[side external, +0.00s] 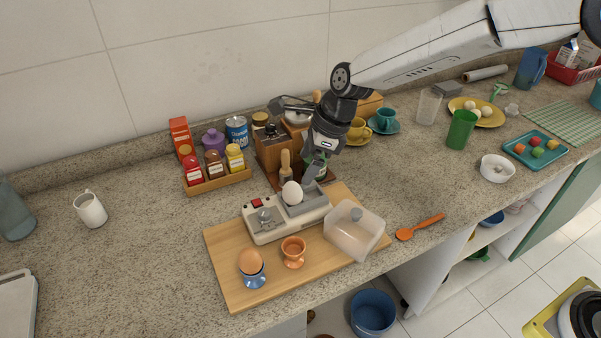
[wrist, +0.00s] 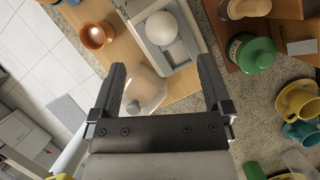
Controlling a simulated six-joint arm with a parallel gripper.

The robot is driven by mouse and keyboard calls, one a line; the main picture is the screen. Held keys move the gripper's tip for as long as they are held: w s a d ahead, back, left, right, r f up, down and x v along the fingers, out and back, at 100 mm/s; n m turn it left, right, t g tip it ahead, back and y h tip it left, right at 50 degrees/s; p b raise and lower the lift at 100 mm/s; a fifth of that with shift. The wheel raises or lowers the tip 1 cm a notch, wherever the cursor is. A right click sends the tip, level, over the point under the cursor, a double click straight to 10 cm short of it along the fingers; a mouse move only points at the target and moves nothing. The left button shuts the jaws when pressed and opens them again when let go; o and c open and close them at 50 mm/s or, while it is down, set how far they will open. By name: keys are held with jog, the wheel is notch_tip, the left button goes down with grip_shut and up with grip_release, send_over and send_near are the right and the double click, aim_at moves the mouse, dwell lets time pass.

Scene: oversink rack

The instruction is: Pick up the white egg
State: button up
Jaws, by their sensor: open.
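The white egg (side external: 292,193) sits in the grey and white egg cooker (side external: 268,228) on the wooden board (side external: 225,269). In the wrist view the white egg (wrist: 161,28) lies in a tray of the cooker, beyond and between my fingertips. My gripper (wrist: 160,78) is open and empty, with both fingers spread. In the side view my gripper (side external: 318,158) hangs above and to the right of the egg, apart from it. A brown egg (side external: 250,261) stands in a blue egg cup (side external: 255,280) at the board's front left.
An empty orange egg cup (side external: 293,252) and a clear lid (side external: 354,232) are close to the cooker. A wooden holder (side external: 272,155) and a condiment tray (side external: 217,181) stand behind. An orange spatula (side external: 420,227) lies right.

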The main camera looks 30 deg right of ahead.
aim_at(295, 184)
jog(key=shift+x, duration=1.3)
jog(key=shift+f, duration=0.1)
jog(key=shift+x, duration=2.5)
jog(key=c, duration=1.3)
jog(key=shift+c, duration=0.2)
